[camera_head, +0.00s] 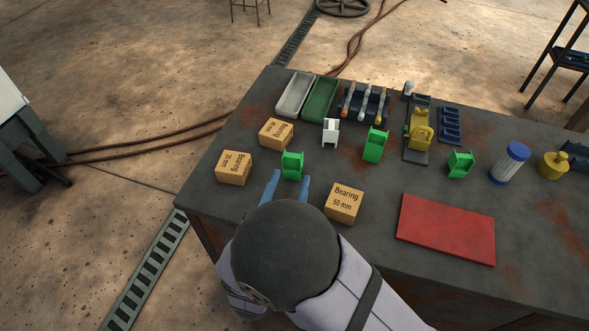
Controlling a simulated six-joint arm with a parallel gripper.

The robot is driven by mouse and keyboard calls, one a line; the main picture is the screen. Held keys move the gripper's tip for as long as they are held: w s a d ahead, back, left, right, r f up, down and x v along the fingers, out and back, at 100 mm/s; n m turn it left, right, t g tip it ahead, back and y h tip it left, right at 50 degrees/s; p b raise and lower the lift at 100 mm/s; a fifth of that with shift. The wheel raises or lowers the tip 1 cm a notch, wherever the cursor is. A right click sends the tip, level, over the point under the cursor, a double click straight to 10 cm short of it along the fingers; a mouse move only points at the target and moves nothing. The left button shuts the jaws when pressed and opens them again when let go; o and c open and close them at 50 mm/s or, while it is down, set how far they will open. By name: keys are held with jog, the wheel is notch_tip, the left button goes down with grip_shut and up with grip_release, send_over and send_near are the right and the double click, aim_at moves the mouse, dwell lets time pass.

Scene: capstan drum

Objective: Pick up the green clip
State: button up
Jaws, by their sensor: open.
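Three green clips stand on the dark table in the head view. One green clip (292,166) is at the left, just beyond my gripper's fingertips. A second green clip (375,145) stands farther back near the middle. A third green clip (460,164) is to the right, behind the red mat. My gripper (287,184) has two blue fingers, spread apart and empty, pointing toward the left clip. I cannot tell whether the fingers touch that clip. My wrist hides the table area below the fingers.
Bearing boxes stand at the left (234,168), behind it (276,134) and right of my gripper (343,203). A white clip (330,132) is behind. A red mat (446,229) lies right. Grey (295,95) and green (320,98) trays are at the back.

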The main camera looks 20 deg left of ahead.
aim_at(291, 162)
jog(key=shift+s+a+f+n+y, duration=0.1)
jog(key=shift+s+a+n+y, duration=0.2)
jog(key=shift+a+n+y, duration=0.25)
jog(key=shift+m+h, duration=0.25)
jog(key=w, duration=0.2)
jog(key=w+p, duration=0.1)
jog(key=w, duration=0.3)
jog(key=shift+w+a, duration=0.2)
jog(key=shift+a, duration=0.15)
jog(key=shift+w+a+f+p, duration=0.1)
jog(key=shift+w+p, duration=0.4)
jog(key=shift+w, duration=0.95)
jog(key=shift+w+a+f+p, duration=0.1)
jog(key=shift+w+p, duration=0.35)
jog(key=shift+w, duration=0.95)
jog(key=shift+c, duration=0.7)
jog(key=c, duration=0.7)
